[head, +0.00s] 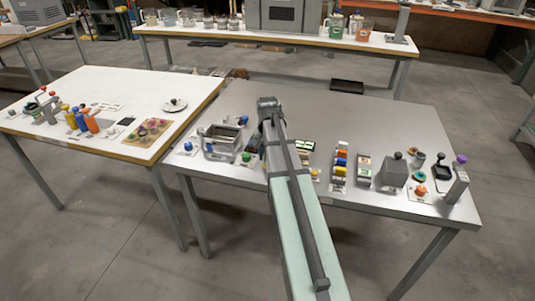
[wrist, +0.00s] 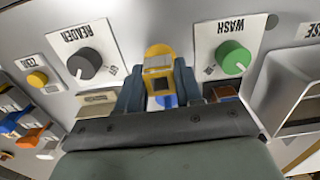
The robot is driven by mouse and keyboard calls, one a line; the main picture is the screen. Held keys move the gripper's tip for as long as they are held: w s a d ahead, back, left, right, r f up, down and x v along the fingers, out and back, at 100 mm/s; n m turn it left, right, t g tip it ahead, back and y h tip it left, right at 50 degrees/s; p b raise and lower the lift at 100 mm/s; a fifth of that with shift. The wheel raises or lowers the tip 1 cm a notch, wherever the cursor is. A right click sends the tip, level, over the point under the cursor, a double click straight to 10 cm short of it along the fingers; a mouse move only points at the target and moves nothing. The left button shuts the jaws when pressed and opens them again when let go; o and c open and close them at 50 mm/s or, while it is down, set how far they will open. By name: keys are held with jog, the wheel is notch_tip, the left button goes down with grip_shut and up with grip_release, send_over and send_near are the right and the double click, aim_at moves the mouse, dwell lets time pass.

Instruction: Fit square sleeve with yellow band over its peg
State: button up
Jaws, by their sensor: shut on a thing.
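In the wrist view my gripper (wrist: 158,82) is shut on a small square sleeve (wrist: 158,72), which sits between the two dark blue-grey fingers. The sleeve shows a pale grey top face and a yellow-orange band. A round yellow shape (wrist: 158,50) shows just beyond it, and a bit of blue shows below it. I cannot tell whether the sleeve touches these. No peg is clearly visible under the sleeve. In the head view my arm hides the gripper and the sleeve.
A black knob (wrist: 84,65) marked READER and a green knob (wrist: 233,58) marked WASH flank the gripper. A grey open tray (head: 222,140) stands left of my arm. A rack of coloured blocks (head: 340,165) and a grey block with a knob (head: 392,172) stand right.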

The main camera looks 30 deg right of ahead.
jog(key=shift+f, duration=0.9)
jog(key=o, duration=1.2)
notch_tip(320, 180, up, 14)
jog(key=shift+f, duration=0.1)
